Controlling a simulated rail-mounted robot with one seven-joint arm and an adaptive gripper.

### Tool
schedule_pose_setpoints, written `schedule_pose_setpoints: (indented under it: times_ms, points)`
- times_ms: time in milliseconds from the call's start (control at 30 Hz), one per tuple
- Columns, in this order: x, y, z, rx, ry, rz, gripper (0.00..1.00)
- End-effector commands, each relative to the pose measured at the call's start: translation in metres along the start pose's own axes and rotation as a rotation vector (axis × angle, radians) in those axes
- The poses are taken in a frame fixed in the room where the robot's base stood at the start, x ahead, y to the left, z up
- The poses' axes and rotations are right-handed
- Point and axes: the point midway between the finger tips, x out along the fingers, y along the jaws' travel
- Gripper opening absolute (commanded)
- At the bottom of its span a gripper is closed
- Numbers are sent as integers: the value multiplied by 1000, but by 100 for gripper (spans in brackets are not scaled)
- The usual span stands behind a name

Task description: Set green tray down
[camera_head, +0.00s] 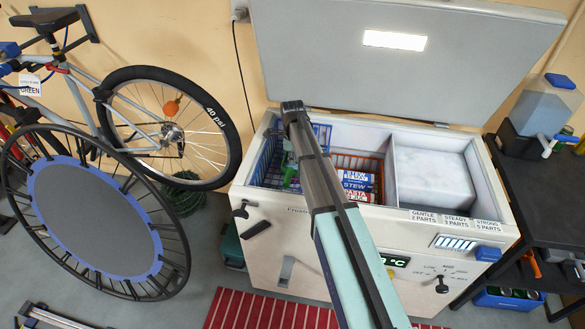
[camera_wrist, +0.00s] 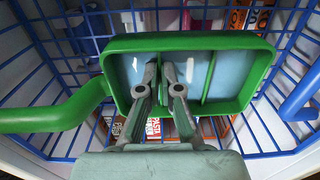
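The green tray (camera_wrist: 190,42) fills the middle of the wrist view. It has a green rim, a long green handle to the left, and pale blue compartments split by green dividers. My gripper (camera_wrist: 160,72) has its two fingertips close together inside the tray, where a divider seems to run between them. The tray is over or in the blue wire basket (camera_wrist: 75,145); whether it touches the wires I cannot tell. In the head view, a bit of green tray (camera_head: 290,175) shows beside my arm at the blue basket (camera_head: 263,160); my arm hides the gripper.
The chest freezer (camera_head: 270,230) stands with its lid (camera_head: 400,50) open behind. An orange wire basket (camera_head: 358,163) with blue and red packs is right of my arm, and a white block (camera_head: 435,177) lies farther right. Basket walls closely surround the tray.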

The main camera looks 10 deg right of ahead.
Motion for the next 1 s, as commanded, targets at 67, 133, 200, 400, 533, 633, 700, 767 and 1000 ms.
schedule_pose_setpoints:
  times_ms: [67,133,200,400,533,633,700,767,1000]
  points:
    - [5,0,0,0,1,1,0]
    - [12,1,0,0,1,3,0]
    - [22,0,0,0,1,2,0]
    - [42,0,0,0,0,0,0]
    - [42,0,0,0,0,0,0]
    - [42,0,0,0,0,0,0]
    - [44,0,0,0,0,0,0]
    - [46,1,0,0,0,0,0]
    - [46,1,0,0,0,1,31]
